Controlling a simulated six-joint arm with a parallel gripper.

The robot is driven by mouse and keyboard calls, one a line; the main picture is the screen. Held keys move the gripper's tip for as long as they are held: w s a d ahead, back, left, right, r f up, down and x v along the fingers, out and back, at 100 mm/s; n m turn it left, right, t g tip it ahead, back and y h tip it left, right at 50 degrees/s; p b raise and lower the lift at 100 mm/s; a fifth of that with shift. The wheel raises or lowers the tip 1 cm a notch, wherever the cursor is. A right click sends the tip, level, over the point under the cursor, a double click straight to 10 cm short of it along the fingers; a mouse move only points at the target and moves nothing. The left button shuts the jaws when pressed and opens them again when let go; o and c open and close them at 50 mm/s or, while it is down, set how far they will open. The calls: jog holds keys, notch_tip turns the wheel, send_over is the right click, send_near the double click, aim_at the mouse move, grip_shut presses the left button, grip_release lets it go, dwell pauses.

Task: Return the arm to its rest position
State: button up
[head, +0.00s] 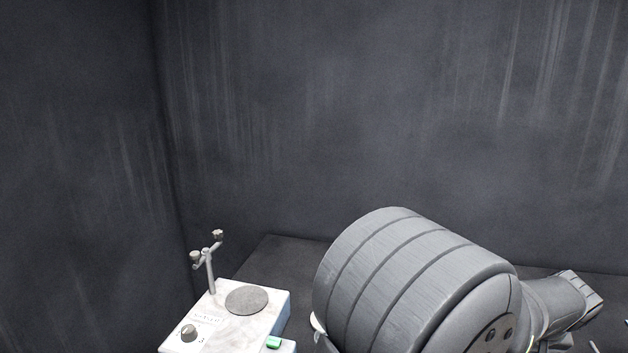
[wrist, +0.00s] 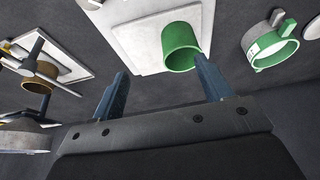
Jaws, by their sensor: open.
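My gripper (wrist: 162,88) shows in the wrist view with its two blue-grey fingers spread wide. Nothing sits between the fingertips. A green cup-like cylinder (wrist: 178,46) stands on a pale square plate beyond the right finger, and the fingertip overlaps its edge in the picture; I cannot tell whether they touch. In the head view my large grey arm link fills the lower right, and the gripper is not visible there.
A white device (head: 245,325) with a round grey disc (head: 247,300), knob and forked post stands at the head view's lower left. The wrist view shows a green ring clamp (wrist: 270,47) at right and a stand with a brown ring (wrist: 37,85) at left. Dark walls enclose the table.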

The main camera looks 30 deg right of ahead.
jog(key=s+a+r, duration=0.2)
jog(key=s+r, duration=0.1)
jog(key=s, duration=0.2)
jog(key=w+a+f, duration=0.3)
jog(key=w+a, duration=0.1)
jog(key=a, duration=0.7)
jog(key=w+a+f, duration=0.3)
jog(key=a, duration=0.8)
jog(key=w+f, duration=0.3)
jog(key=w, duration=0.3)
jog(key=shift+a+m, duration=0.25)
jog(key=shift+m, duration=0.05)
jog(key=shift+o, duration=0.3)
jog(key=shift+f, duration=0.1)
